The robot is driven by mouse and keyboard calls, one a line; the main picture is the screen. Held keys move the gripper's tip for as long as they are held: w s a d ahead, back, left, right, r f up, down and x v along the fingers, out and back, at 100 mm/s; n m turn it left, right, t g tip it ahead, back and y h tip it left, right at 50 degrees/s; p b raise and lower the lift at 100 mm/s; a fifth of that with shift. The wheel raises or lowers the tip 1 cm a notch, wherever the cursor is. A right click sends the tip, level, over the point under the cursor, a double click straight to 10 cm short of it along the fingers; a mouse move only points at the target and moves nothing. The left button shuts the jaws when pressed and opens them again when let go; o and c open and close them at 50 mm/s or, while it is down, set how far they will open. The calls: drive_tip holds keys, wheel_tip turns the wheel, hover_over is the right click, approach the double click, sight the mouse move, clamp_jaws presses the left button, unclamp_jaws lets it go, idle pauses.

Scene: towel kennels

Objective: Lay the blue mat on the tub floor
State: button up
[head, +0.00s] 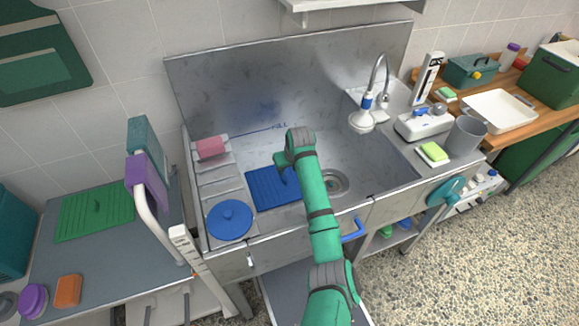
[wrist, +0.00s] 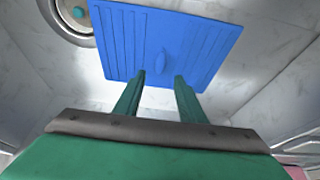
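The blue mat (head: 268,187) is in the steel tub (head: 385,165), left of the drain, and looks flat on the tub floor. It is ribbed, with a small raised grip at its middle; it also shows in the wrist view (wrist: 205,40). My arm hides its right part in the head view. My gripper is above the mat; in the wrist view its two fingers (wrist: 160,76) are apart with nothing between them. The fingertips point toward the mat's grip, just short of it in the picture. I cannot tell the exact height of the gap.
The drain (head: 334,183) lies right of the mat. A ramp with slats (head: 222,187) on the left holds a round blue lid (head: 230,220) and a pink block (head: 210,148). A shower head (head: 362,121) hangs at the back right. A green mat (head: 95,212) lies on the left table.

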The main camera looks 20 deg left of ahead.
drive_tip(key=shift+v, duration=1.45)
